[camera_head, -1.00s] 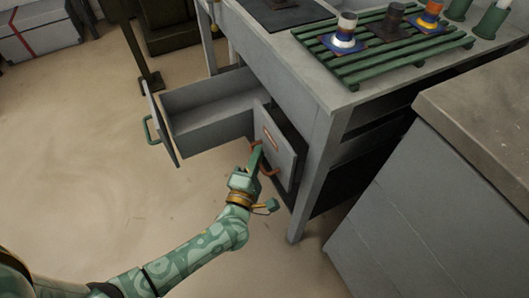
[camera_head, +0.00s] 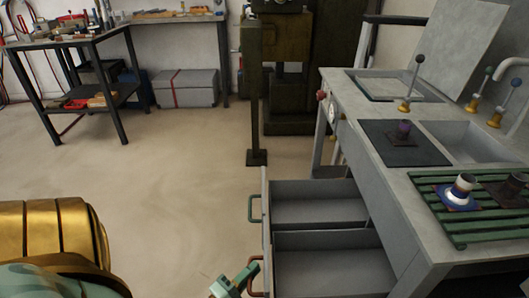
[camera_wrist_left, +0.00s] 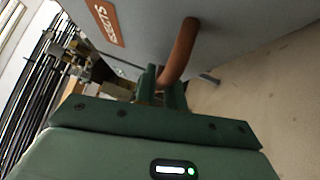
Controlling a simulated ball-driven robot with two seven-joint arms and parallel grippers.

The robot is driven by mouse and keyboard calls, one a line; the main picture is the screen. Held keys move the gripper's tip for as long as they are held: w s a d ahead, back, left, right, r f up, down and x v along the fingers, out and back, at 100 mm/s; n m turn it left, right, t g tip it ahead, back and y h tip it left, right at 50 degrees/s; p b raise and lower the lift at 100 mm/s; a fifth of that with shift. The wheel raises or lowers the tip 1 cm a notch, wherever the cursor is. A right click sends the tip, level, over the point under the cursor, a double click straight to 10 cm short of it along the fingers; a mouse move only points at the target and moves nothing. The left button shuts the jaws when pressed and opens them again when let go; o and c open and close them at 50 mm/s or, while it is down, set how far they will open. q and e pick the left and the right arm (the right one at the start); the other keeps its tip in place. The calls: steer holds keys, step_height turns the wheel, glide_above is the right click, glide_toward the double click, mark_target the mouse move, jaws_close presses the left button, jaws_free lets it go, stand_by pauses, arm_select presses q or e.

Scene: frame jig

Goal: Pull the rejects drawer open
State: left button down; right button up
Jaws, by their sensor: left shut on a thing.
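The rejects drawer (camera_head: 335,274) is a grey drawer, pulled well out of the bench with its empty inside showing. Its copper-coloured handle (camera_head: 252,284) is at the bottom of the head view. My left gripper (camera_head: 247,274) is shut on this handle. In the left wrist view the handle (camera_wrist_left: 180,50) curves out from the grey drawer front, between the green fingers of my left gripper (camera_wrist_left: 165,85). An orange label (camera_wrist_left: 105,20) reading REJECTS is on that front. My right gripper is not in view.
A second grey drawer (camera_head: 320,208) with a green handle (camera_head: 253,209) stands open just beyond. The bench top (camera_head: 385,155) carries a green slatted rack (camera_head: 455,228) with cups. Open floor (camera_head: 150,190) lies to the left. A dark post (camera_head: 255,100) stands beyond the drawers.

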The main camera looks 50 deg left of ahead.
arm_select(q)
steer(key=shift+s+a+f, duration=0.1)
steer(key=shift+s, duration=0.1)
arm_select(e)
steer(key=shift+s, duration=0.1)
arm_select(q)
steer(key=c, duration=1.5)
jaws_free()
